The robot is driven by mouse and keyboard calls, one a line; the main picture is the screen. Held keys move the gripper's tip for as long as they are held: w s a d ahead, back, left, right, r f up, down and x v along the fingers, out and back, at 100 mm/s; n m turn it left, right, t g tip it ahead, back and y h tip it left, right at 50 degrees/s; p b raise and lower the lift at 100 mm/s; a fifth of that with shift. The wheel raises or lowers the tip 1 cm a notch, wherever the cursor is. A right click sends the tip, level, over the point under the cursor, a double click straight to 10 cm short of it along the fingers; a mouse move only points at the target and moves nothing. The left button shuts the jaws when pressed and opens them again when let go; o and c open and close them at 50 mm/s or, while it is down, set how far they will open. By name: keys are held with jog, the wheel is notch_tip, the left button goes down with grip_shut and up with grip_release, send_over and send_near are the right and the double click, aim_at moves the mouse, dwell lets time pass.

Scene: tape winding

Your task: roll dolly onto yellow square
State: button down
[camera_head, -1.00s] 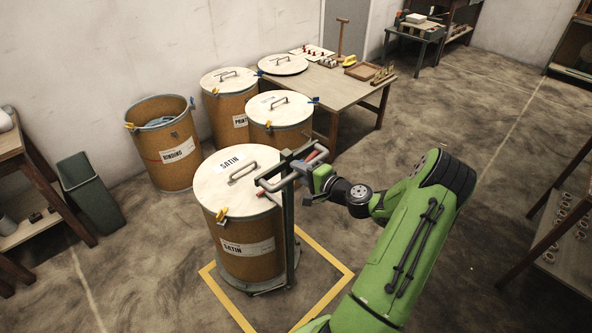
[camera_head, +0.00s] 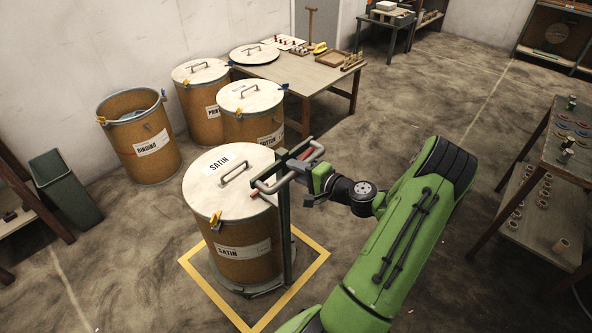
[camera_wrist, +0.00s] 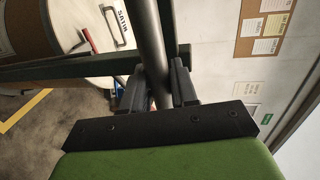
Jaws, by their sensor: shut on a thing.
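The dolly carries a brown drum labelled SATIN (camera_head: 243,238) with a pale lid. The dolly's upright post (camera_head: 284,225) and grey handle (camera_head: 275,185) stand at the drum's right side. The dolly's low round base (camera_head: 250,289) shows under the drum. The yellow square (camera_head: 313,268) is an outline on the floor around the drum; its far side is hidden by the drum. My gripper (camera_head: 310,180) is shut on the dolly handle. In the wrist view, my gripper (camera_wrist: 158,95) has its fingers on both sides of the dark handle bar (camera_wrist: 151,45).
An open drum labelled BINDING (camera_head: 140,140) and other lidded drums (camera_head: 252,118) stand behind. A work table (camera_head: 325,78) is at the back. A grey bin (camera_head: 65,188) is at the left, a shelf table (camera_head: 545,190) at the right. The middle floor is clear.

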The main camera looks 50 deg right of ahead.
jog(key=c, duration=1)
grip_release()
jog(key=p+v, duration=0.2)
jog(key=v, duration=1.3)
jog(key=shift+s, duration=0.35)
